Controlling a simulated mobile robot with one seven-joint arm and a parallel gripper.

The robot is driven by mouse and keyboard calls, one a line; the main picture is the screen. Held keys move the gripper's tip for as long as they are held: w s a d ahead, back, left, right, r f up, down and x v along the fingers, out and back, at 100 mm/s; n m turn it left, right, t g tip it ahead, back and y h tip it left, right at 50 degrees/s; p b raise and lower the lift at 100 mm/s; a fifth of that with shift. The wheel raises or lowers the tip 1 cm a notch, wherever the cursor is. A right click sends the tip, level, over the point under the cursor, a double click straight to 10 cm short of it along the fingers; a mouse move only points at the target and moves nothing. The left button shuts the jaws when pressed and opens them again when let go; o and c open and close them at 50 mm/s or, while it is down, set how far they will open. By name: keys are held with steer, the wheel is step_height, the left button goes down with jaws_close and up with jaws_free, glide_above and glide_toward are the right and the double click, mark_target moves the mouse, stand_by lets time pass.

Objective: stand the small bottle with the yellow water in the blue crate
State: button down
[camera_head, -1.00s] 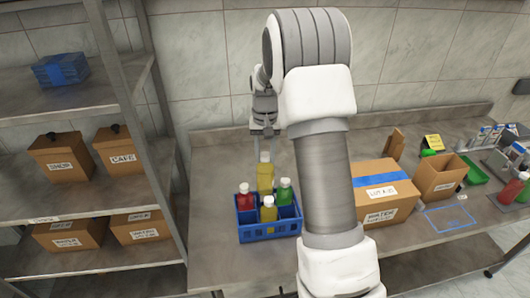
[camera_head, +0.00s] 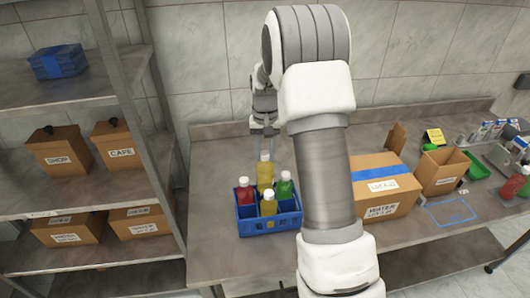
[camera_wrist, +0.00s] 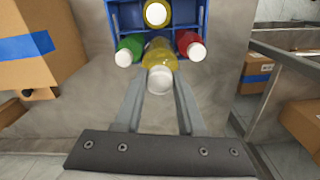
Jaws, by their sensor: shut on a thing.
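The blue crate (camera_head: 268,228) stands on the bench and holds a red bottle (camera_head: 245,196), a green bottle (camera_head: 285,190) and a yellow bottle (camera_head: 269,206) at its front. My gripper (camera_head: 264,150) points down at the crate's back side, shut on another yellow bottle (camera_head: 265,175). That bottle is upright, with a white cap, between the red and green ones. In the wrist view the held bottle (camera_wrist: 160,67) sits between my fingers, overlapping the crate's near edge. Its base is hidden, so I cannot tell whether it touches the crate floor.
A cardboard box with blue tape (camera_head: 383,188) stands right of my arm, with an open box (camera_head: 439,173) beyond it. A blue outline (camera_head: 452,213) marks the bench front. A metal shelf with boxes (camera_head: 57,150) stands at the left. The bench left of the crate is clear.

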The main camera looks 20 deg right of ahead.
mark_target(265, 175)
steer(key=shift+f, duration=0.1)
stand_by(0.3)
steer(key=shift+f+b, duration=0.95)
steer(key=shift+f, duration=0.3)
steer(key=shift+f+b, duration=1.65)
steer(key=shift+f, duration=0.85)
steer(key=shift+f+b, duration=0.65)
steer(key=shift+f, duration=0.25)
steer(key=shift+c, duration=2.1)
jaws_free()
